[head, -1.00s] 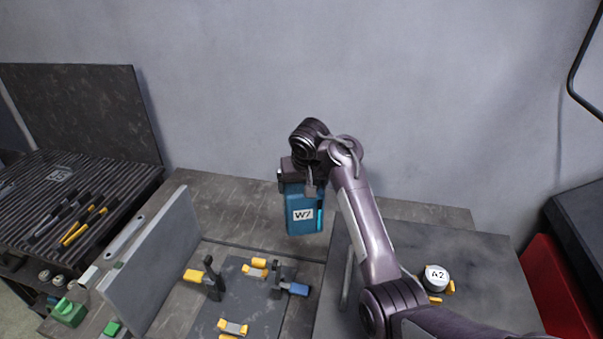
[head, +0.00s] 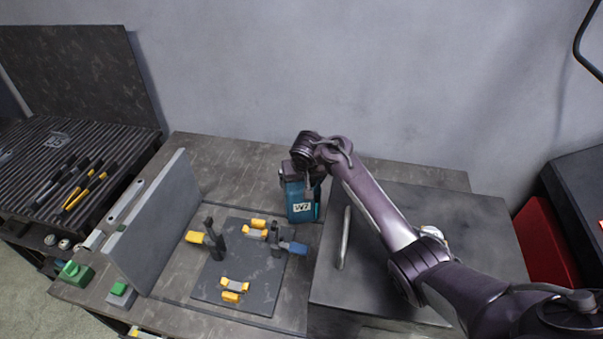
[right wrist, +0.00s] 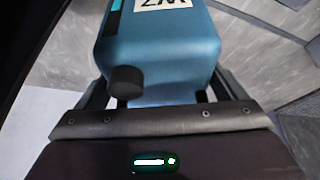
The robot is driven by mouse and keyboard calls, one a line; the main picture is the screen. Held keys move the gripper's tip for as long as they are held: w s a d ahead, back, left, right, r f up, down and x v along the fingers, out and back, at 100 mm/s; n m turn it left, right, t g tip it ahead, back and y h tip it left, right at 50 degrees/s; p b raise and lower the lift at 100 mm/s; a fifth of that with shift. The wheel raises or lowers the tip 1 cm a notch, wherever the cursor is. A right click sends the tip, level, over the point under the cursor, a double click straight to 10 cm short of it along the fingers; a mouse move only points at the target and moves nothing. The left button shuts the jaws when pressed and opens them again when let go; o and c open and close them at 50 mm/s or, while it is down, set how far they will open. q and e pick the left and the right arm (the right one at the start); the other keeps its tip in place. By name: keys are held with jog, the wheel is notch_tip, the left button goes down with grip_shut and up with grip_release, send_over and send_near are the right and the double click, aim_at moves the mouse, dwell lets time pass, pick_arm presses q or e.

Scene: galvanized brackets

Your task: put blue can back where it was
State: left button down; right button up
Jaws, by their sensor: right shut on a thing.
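The blue can (head: 301,207) is a boxy teal-blue container with a white label that reads like W7. My right gripper (head: 303,184) is shut on its upper part and holds it upright at the back of the workbench, left of the dark metal box. I cannot tell whether its base touches the bench. In the right wrist view the can (right wrist: 165,60) fills the middle between the two fingers, with a dark round cap on its near side. My left gripper is not in view.
The dark box (head: 440,215) with a handle (head: 344,238) stands close right of the can. A dark plate (head: 235,265) with yellow and blue clamps lies in front. A grey upright panel (head: 155,225) stands left. The back-left bench top (head: 225,165) is clear.

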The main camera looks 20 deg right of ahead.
jog(key=shift+r, duration=0.2)
jog(key=o, duration=1.6)
jog(key=shift+f, duration=0.3)
jog(key=shift+o, duration=0.8)
jog(key=shift+s, duration=0.1)
jog(key=shift+a+r, duration=0.1)
jog(key=shift+r, duration=0.15)
